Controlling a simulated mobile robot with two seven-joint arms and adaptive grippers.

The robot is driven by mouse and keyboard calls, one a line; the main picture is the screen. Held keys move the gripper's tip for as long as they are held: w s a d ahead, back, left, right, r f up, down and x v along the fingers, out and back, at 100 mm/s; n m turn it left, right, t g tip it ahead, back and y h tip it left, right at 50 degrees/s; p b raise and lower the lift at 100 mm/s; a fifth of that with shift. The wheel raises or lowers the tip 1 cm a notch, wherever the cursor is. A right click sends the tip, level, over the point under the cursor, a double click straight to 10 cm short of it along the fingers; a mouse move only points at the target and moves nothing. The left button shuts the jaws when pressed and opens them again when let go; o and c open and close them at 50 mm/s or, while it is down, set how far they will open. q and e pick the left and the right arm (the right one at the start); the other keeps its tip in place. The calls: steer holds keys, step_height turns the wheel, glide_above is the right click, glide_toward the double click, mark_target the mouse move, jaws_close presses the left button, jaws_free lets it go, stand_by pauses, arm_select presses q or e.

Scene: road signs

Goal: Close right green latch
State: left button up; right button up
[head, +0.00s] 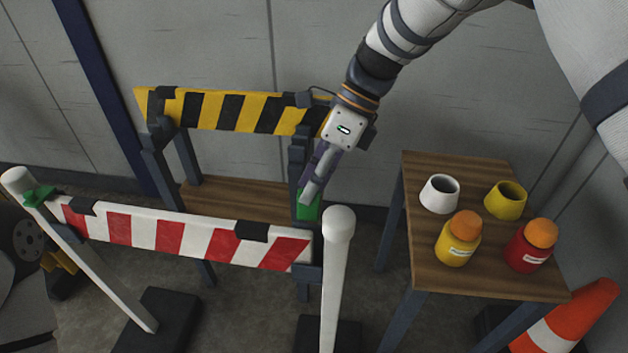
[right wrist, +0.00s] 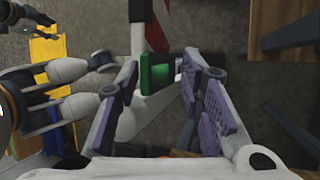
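The right green latch (head: 308,208) is at the right end of the red-and-white barrier board (head: 170,235), beside the top of the right white post (head: 338,225). My right gripper (head: 308,196) reaches down from above and is right at this latch, hiding part of it. In the right wrist view the green latch (right wrist: 158,73) shows between the two spread purple-padded fingers of my right gripper (right wrist: 160,85), nearer the left finger. Whether the fingers touch it I cannot tell. The left green latch (head: 38,196) is on the left white post.
A yellow-and-black barrier (head: 235,112) stands behind, with a wooden shelf (head: 235,200) below it. A wooden table (head: 430,265) at right holds two cups and two orange-capped bottles. A grey wall closes the back.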

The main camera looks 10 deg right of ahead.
jaws_close()
steer(key=shift+r+t+p, duration=0.2)
steer(key=shift+t+p, duration=0.1)
